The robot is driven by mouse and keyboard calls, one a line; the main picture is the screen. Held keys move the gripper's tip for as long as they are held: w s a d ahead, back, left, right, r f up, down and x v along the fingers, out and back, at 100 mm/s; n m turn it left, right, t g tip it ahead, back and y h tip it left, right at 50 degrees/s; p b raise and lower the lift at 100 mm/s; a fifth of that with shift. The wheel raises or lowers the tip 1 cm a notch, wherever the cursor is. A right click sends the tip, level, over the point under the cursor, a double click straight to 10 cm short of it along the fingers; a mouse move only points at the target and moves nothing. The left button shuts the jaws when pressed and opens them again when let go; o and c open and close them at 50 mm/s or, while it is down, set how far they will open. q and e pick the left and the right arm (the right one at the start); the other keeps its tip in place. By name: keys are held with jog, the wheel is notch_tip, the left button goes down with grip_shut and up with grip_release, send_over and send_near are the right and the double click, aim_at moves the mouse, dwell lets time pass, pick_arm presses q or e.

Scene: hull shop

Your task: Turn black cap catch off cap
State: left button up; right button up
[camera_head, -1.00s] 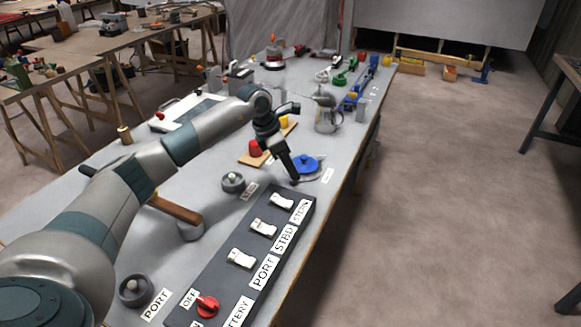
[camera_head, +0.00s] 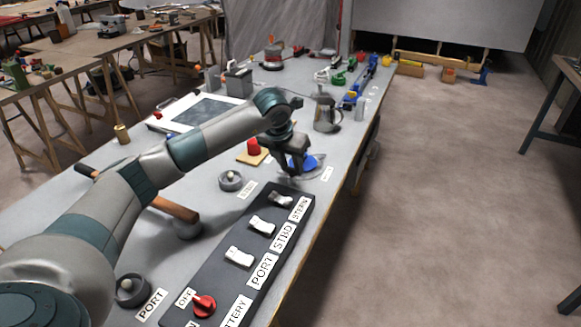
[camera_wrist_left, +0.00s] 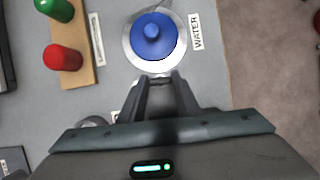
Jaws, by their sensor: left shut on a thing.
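The blue cap (camera_head: 306,162) sits on a round metal plate near the table's right edge. In the left wrist view the blue cap (camera_wrist_left: 153,36) shows whole, with its round knob, on the pale plate (camera_wrist_left: 150,67) beside a WATER label. My left gripper (camera_head: 297,173) points down at the near side of the cap and hides part of it. In the wrist view its fingertips (camera_wrist_left: 160,82) are just below the plate's rim, shut on a small dark piece that appears to be the black cap catch. The fingers mostly hide the catch. My right gripper is not in view.
A red knob (camera_head: 253,147) on a wooden board stands left of the gripper. A metal jug (camera_head: 326,115) stands behind. The dark switch panel (camera_head: 225,262) and a round grey fitting (camera_head: 231,181) are nearer. The floor on the right is clear.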

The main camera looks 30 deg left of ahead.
pick_arm(q)
jog(key=shift+n, duration=0.3)
jog(key=o, duration=1)
jog(key=shift+o, duration=0.2)
jog(key=shift+r, duration=0.15)
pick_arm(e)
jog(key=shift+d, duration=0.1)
pick_arm(q)
jog(key=shift+s+r, duration=0.25)
jog(key=shift+r, duration=0.25)
jog(key=b+v, duration=0.2)
jog(key=v, duration=1.4)
jog(key=shift+d, duration=0.25)
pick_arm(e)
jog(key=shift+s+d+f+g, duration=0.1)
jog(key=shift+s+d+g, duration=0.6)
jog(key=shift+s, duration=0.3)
